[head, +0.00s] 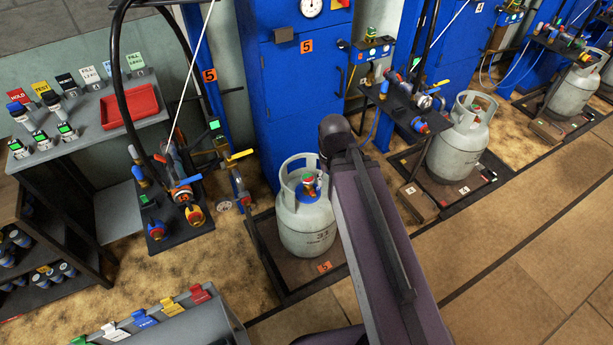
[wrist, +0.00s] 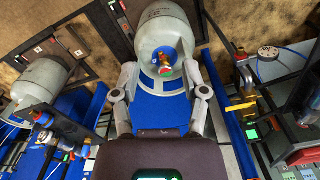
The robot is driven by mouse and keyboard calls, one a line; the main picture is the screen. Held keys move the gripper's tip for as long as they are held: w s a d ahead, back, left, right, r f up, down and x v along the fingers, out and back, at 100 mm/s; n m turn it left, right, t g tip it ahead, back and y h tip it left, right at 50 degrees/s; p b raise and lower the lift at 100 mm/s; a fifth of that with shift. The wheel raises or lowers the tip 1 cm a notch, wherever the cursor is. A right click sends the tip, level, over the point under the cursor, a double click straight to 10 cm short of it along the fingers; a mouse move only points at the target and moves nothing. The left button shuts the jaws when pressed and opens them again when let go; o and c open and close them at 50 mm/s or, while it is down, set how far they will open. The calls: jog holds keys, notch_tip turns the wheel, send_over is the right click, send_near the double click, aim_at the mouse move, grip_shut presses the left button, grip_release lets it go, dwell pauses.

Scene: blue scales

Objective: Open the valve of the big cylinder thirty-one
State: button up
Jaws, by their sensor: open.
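The big grey cylinder (head: 305,232) marked 31 stands upright on the scale platform (head: 290,280) labelled 5. Its valve (head: 309,184), with a small red and green top and blue below, sits inside the collar ring. In the wrist view the cylinder (wrist: 155,30) is at the top, with the valve (wrist: 163,65) inside the collar. My gripper (wrist: 162,76) is open and empty, its fingers left and right of the valve in the picture. I cannot tell how far the fingertips are from it. My arm hides the gripper in the head view.
A filling post (head: 240,180) with a yellow lever stands close left of the cylinder. A blue cabinet (head: 300,110) is behind it. Another grey cylinder (head: 458,150) stands on scale 4 at right. A bench with a red tray (head: 130,106) is at left. Open floor lies at lower right.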

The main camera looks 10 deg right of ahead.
jog(key=o, duration=0.5)
jog(key=shift+w, duration=0.1)
jog(key=shift+o, duration=0.5)
jog(key=shift+w+f, duration=0.15)
jog(key=shift+f, duration=0.05)
jog(key=m+b, duration=2)
jog(key=m, duration=0.1)
send_over(308, 177)
notch_tip(308, 177, down, 20)
notch_tip(308, 177, down, 14)
jog(key=b, duration=1.4)
jog(key=shift+r, duration=0.2)
